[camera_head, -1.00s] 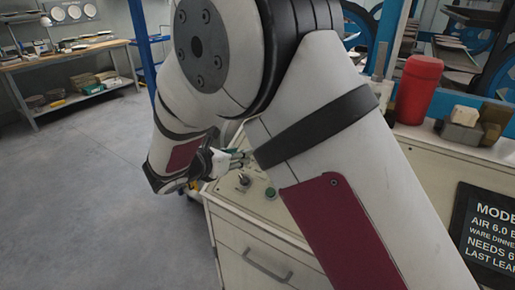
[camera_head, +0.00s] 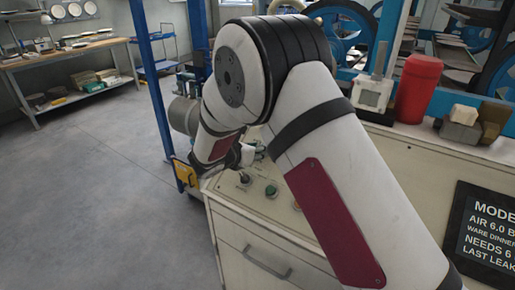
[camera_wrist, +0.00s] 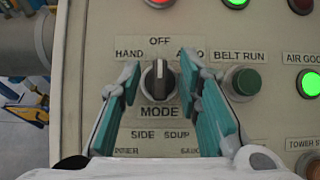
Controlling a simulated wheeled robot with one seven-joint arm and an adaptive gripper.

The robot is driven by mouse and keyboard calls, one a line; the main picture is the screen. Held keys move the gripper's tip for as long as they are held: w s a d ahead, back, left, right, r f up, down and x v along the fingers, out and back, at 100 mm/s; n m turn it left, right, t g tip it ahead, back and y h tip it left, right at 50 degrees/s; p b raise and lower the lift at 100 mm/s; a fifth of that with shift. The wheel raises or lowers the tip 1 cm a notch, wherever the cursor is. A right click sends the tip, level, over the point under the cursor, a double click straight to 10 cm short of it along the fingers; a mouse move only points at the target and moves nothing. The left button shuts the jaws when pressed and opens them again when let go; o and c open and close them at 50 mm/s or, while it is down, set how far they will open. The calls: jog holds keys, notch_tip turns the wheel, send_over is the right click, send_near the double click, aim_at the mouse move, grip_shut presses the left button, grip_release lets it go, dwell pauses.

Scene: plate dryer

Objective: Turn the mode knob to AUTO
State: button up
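The mode knob (camera_wrist: 158,80) is black and grey, above the MODE label, with its grip bar upright towards OFF. HAND is marked at its upper left and AUTO, partly covered by my right finger, at its upper right. My gripper (camera_wrist: 163,108) is open, with a teal-padded finger on each side of the knob and a visible gap to it. The knob also shows in the head view (camera_head: 243,178), on the cabinet top near its left end, with my gripper (camera_head: 246,157) close by. Fingertip height over the panel is hard to tell.
A green BELT RUN button (camera_wrist: 243,80) lies just right of my right finger. A lit AIR GOOD lamp (camera_wrist: 308,84) is farther right. A red canister (camera_head: 417,88) and a white device (camera_head: 373,95) stand on the cabinet. The floor at left is clear.

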jog(key=shift+a+r, duration=0.1)
grip_shut()
jog(key=shift+w+a+m+b, duration=0.1)
jog(key=shift+a+m+b, duration=0.05)
jog(key=shift+m+b, duration=0.2)
jog(key=m+g+h+b, duration=0.1)
jog(key=m+b, duration=0.1)
jog(key=m+g+h+b, duration=0.1)
jog(key=m+b, duration=0.1)
jog(key=m, duration=0.1)
jog(key=shift+w+a, duration=0.15)
jog(key=m+g+h+b, duration=0.1)
jog(key=m+g+b, duration=0.1)
jog(key=m, duration=0.1)
jog(key=shift+m+g, duration=0.35)
jog(key=shift+g, duration=0.05)
jog(key=shift+r+m+b, duration=0.1)
jog(key=shift+m+b, duration=0.3)
jog(key=shift+b, duration=0.05)
jog(key=shift+r+m+g+h, duration=0.1)
jog(key=shift+m+g+h, duration=0.2)
grip_release()
jog(key=shift+d, duration=0.2)
